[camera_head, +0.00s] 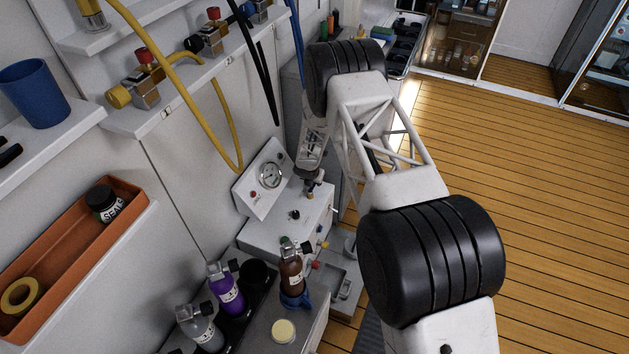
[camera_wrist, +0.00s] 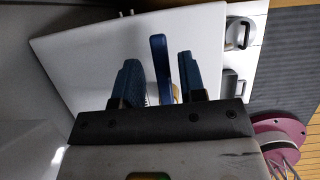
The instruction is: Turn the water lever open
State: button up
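A blue lever (camera_wrist: 160,62) stands up between the fingers of my gripper (camera_wrist: 159,75) in the wrist view. The two dark blue fingers are apart, with visible gaps on both sides of the lever. A small brass-coloured part (camera_wrist: 176,92) shows near the lever's base, mostly hidden by the gripper's dark bar. Behind is a broad white surface (camera_wrist: 90,50). In the head view my gripper (camera_head: 312,187) points down above the white box (camera_head: 285,222) near the gauge panel (camera_head: 263,178); its fingers are too small to judge there. I cannot make out the blue lever in that view.
Several bottles, including a purple one (camera_head: 226,290) and a brown one (camera_head: 291,270), stand in front of the white box. A yellow hose (camera_head: 207,118) hangs from the wall shelf. An orange tray (camera_head: 72,255) is at the left. Open wooden floor (camera_head: 530,170) lies right.

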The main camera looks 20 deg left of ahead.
jog(key=shift+r, duration=0.1)
dwell(0.3)
jog(key=shift+v, duration=3.8)
jog(key=shift+r, duration=0.1)
